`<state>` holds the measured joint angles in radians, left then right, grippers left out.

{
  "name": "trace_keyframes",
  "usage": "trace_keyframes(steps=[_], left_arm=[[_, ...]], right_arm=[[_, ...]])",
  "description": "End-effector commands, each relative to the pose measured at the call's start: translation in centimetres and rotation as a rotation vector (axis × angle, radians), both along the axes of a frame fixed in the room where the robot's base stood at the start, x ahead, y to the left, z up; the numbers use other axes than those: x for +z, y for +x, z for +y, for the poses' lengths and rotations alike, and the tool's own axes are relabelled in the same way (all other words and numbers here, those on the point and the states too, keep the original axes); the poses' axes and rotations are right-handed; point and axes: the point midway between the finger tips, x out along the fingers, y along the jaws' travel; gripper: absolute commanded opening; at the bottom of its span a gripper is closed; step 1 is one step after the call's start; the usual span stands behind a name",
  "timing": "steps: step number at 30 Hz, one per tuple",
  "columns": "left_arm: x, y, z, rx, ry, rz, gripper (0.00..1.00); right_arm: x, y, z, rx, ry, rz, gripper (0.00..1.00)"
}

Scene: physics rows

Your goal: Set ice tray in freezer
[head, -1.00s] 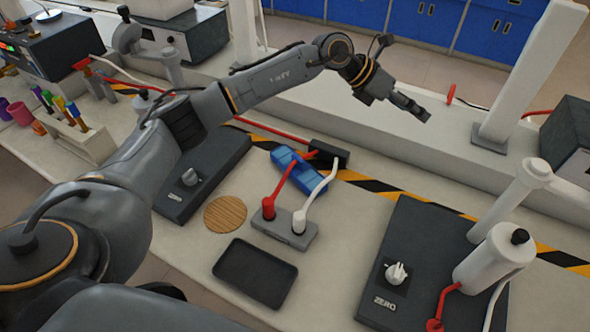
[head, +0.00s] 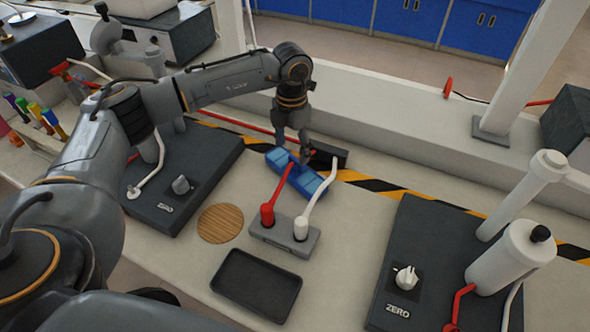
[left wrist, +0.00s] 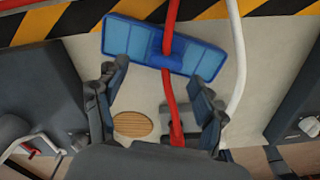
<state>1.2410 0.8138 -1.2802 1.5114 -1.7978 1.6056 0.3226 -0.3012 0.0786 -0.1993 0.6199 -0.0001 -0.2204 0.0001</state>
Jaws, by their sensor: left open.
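The blue ice tray (head: 312,184) lies on the bench beside the yellow-black striped tape. It also shows in the left wrist view (left wrist: 190,57), where a red cable crosses over its middle. My left gripper (head: 298,154) points down above the tray and partly covers it in the head view. In the left wrist view its two fingers (left wrist: 160,88) are spread wide with nothing between them that they grip. The tray lies beyond the fingertips. I cannot make out a freezer. My right gripper is not in view.
A grey socket block (head: 281,241) with red and white plugs stands in front of the tray. A black box (head: 327,155) is close behind it. A wooden disc (head: 220,223), a dark shallow tray (head: 256,284) and black balance units (head: 417,270) take up the bench.

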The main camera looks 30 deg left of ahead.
Motion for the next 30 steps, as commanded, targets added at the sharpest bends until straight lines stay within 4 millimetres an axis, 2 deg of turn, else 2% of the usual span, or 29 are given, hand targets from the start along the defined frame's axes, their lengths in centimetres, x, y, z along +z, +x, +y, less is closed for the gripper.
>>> trace_keyframes(steps=[5,11,15,23,26,30], left_arm=[[-1.1,0.0,-0.2,-0.002,-0.001,0.000,0.70],[-3.8,0.2,-0.9,-0.003,-0.001,0.003,0.70],[-5.5,0.2,-0.8,-0.003,-0.001,0.000,0.70],[-5.9,0.2,-0.8,-0.002,-0.002,-0.002,0.70],[-5.9,0.2,-0.8,-0.002,-0.002,-0.002,0.54],[-5.9,0.2,-0.8,-0.002,-0.002,-0.002,0.25]], right_arm=[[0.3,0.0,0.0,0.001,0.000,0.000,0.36],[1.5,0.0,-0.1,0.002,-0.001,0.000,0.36],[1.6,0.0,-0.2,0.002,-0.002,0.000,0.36],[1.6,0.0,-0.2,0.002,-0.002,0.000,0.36],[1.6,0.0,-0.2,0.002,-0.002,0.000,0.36],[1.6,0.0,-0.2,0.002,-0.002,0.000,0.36]])
